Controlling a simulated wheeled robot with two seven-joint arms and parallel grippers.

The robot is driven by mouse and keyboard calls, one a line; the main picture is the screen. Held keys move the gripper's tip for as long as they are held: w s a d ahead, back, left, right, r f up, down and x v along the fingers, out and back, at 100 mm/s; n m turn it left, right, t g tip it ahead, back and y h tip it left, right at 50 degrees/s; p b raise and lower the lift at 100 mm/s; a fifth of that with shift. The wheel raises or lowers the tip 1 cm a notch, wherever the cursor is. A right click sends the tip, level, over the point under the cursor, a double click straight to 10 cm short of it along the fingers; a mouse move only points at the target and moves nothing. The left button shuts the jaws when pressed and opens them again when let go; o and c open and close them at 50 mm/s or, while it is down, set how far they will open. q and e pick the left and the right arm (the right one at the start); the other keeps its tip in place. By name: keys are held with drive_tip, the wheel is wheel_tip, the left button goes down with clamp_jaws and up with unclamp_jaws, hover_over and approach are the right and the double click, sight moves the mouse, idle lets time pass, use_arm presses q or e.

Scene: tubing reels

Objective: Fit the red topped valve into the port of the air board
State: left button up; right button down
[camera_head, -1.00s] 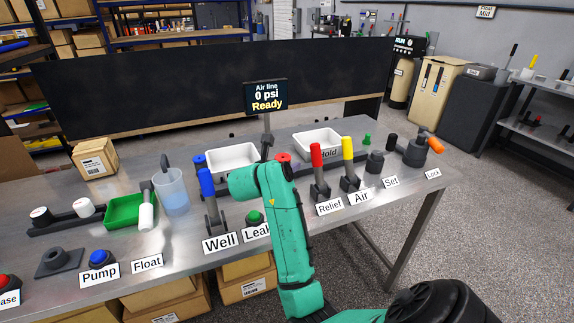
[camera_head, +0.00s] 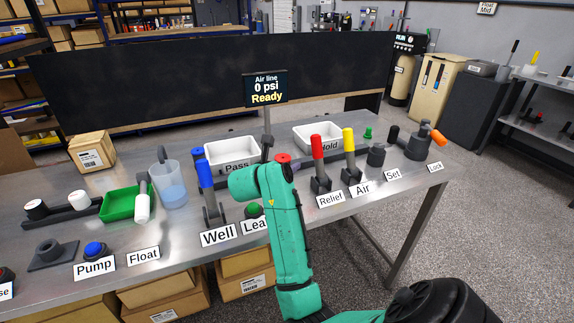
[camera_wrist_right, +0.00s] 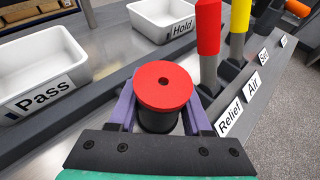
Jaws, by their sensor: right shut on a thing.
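The red topped valve (camera_wrist_right: 162,84) is between the purple fingers of my right gripper (camera_wrist_right: 160,108) in the right wrist view. It has a flat red disc with a small centre hole and a dark round body below. The gripper is shut on it, and the valve looks roughly upright. I cannot make out the port of the air board; the valve and arm cover that area. Whether the valve touches anything below cannot be told. My left gripper is not in view.
The red Relief lever (camera_head: 317,150) and yellow Air lever (camera_head: 349,145) stand close on the right. The blue Well lever (camera_head: 205,177) is on the left. Pass tray (camera_head: 233,165) and Hold tray (camera_head: 319,147) lie behind. A sign (camera_head: 267,87) reads 0 psi, Ready.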

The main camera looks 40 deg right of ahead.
drive_tip(key=shift+f+b, duration=0.4)
drive_tip(key=shift+f, duration=0.15)
drive_tip(key=shift+c, duration=1.3)
unclamp_jaws()
